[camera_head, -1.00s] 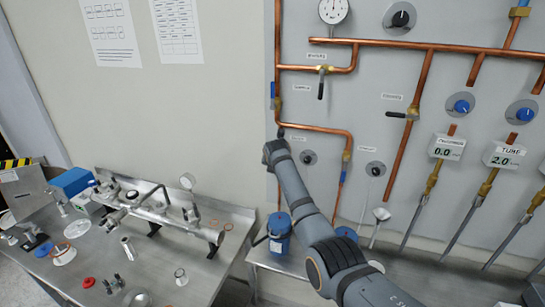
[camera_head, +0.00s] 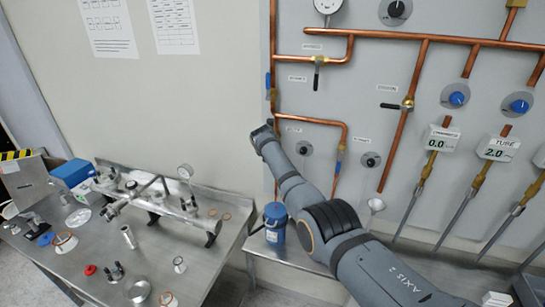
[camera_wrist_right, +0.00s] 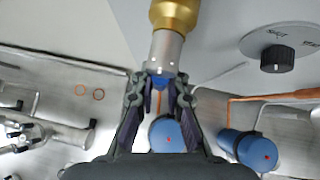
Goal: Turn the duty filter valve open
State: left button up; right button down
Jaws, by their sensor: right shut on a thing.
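The left copper pipe run on the grey panel carries a blue valve handle (camera_head: 268,82). My right gripper (camera_head: 270,126) is at this pipe, just below that handle and left of a small black knob (camera_head: 304,148). In the wrist view my right gripper (camera_wrist_right: 160,80) has its fingers closed in around a small blue piece (camera_wrist_right: 159,84), below a silver collar (camera_wrist_right: 166,52) and brass fitting (camera_wrist_right: 174,13). The fingers hide part of the blue piece, and I cannot tell its turn angle. The valve labels are too blurred to read surely. My left gripper is out of view.
A blue canister (camera_head: 275,222) stands below the gripper; another (camera_wrist_right: 247,150) shows in the wrist view. A second pipe branch with a blue piece (camera_head: 340,153) runs to the right. A metal bench (camera_head: 195,265) with vacuum parts fills the lower left.

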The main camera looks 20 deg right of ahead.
jog(key=c, duration=1.3)
grip_release()
jog(key=shift+c, duration=0.2)
jog(key=shift+s+a+r, duration=0.15)
jog(key=shift+r, duration=0.15)
jog(key=v, duration=1.1)
jog(key=shift+s, duration=0.2)
